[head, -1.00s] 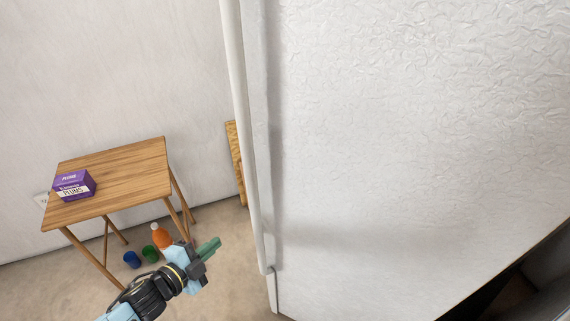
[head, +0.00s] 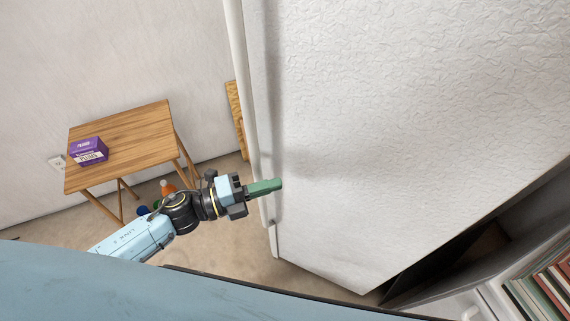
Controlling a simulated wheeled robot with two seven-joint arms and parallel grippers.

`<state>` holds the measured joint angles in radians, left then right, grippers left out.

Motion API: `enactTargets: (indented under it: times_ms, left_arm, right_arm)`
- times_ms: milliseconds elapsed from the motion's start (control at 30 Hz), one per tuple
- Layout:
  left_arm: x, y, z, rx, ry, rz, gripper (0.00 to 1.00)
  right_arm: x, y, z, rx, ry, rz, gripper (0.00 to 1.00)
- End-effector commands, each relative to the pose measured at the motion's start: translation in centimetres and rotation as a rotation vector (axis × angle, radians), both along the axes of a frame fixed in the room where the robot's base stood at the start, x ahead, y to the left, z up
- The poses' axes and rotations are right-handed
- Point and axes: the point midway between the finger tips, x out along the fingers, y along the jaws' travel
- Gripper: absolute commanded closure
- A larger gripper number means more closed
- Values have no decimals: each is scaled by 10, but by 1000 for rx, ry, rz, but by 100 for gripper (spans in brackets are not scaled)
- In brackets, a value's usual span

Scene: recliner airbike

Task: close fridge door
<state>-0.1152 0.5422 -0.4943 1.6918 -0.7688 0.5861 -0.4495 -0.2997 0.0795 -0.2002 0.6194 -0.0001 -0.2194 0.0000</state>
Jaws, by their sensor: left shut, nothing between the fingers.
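The fridge door (head: 400,110) is a large white textured panel filling the middle and right of the head view. A long white handle (head: 246,90) runs down its left edge. The door stands open, with a dark gap (head: 440,265) between its lower right edge and the fridge body. My left gripper (head: 280,184) is shut and empty. Its green fingertips overlap the door's left edge near the lower end of the handle; I cannot tell whether they touch it. My right gripper is not in view.
A wooden folding table (head: 125,135) stands at the left with a purple box (head: 88,150) on it. An orange bottle (head: 167,187) is on the floor behind my left arm. A row of books (head: 545,290) shows at the lower right.

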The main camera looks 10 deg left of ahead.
Motion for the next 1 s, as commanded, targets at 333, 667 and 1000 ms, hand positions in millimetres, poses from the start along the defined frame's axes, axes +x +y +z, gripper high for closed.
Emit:
enactTargets:
  times_ms: [333, 667, 1000]
  left_arm:
    - [42, -25, 0, 1, 1, 2, 100]
    - [48, -26, 0, 0, 1, 1, 100]
    - [52, -22, -1, 0, 1, 11, 100]
  right_arm:
    - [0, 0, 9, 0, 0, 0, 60]
    - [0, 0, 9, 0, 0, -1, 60]
    - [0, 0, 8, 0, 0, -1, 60]
